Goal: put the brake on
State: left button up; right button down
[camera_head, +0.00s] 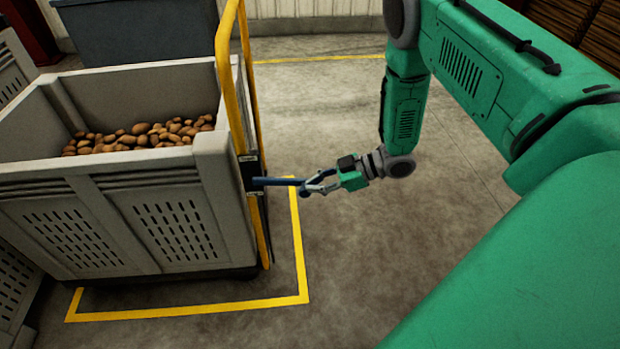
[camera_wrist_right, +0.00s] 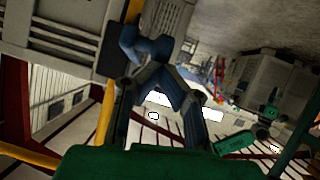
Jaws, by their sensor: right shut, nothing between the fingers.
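The brake lever (camera_head: 278,181) is a blue bar that sticks out to the right, nearly level, from a black mount (camera_head: 249,172) on the yellow post of the crate's frame. My right gripper (camera_head: 316,186) is at the free end of the lever, with its fingers shut and nothing held between them. In the right wrist view the blue lever (camera_wrist_right: 150,44) lies just beyond the fingertips (camera_wrist_right: 160,74); whether they touch it I cannot tell. My left gripper is not in view.
A grey slatted crate (camera_head: 225,170) of potatoes (camera_head: 150,134) stands left of the lever, beside the yellow frame (camera_head: 230,70). A yellow line (camera_head: 190,309) marks the floor around it. A dark bin (camera_head: 135,30) stands behind. The concrete floor right of the post is clear.

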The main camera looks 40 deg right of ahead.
notch_tip(320, 180, down, 7)
jog(key=a+t+y+b, duration=0.1)
jog(key=t+y+b, duration=0.1)
jog(key=b, duration=0.5)
jog(key=shift+w+r+y, duration=0.2)
jog(key=shift+w+y, duration=0.1)
jog(key=shift+y, duration=0.4)
